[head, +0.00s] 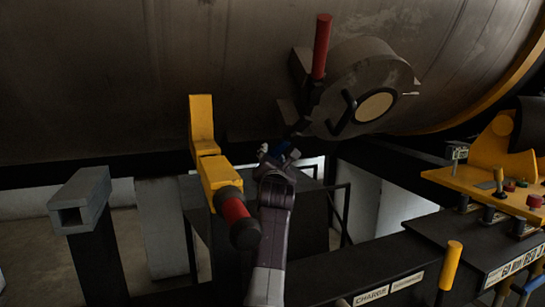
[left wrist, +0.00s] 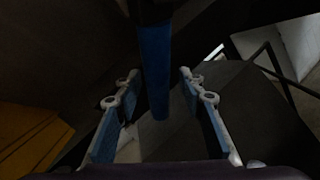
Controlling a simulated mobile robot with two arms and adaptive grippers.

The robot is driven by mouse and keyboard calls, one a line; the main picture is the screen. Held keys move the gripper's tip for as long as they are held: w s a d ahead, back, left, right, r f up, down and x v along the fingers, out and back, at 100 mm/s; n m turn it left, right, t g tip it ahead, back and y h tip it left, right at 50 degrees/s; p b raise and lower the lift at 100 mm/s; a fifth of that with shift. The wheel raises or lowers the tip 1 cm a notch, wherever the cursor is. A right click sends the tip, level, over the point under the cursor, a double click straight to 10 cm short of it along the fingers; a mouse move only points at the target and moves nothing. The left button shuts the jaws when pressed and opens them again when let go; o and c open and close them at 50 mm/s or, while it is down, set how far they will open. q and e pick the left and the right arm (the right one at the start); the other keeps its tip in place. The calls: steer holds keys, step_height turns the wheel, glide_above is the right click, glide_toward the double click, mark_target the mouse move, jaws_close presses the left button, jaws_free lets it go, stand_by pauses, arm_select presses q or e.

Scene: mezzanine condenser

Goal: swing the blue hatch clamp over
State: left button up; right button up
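A round grey hatch (head: 400,82) with a pale disc sits on the large metal vessel. A red handle (head: 321,45) stands up at its left, and a dark arm runs from there down-left toward my left gripper (head: 278,152). In the left wrist view a blue bar (left wrist: 155,70), which looks like the clamp's handle, comes down from the top between the fingers of my left gripper (left wrist: 158,100). The fingers are open, with a gap on each side of the bar. In the head view the gripper mostly hides the bar. My right gripper is out of view.
A yellow bracket (head: 201,125) and a red-banded yellow part (head: 233,208) stand close left of my left arm. A grey square tube (head: 80,200) is farther left. A yellow control panel (head: 490,180) with knobs and a yellow-handled lever (head: 450,265) are at right.

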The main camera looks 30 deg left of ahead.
arm_select(q)
steer(key=v, duration=1.2)
steer(key=shift+f, duration=0.1)
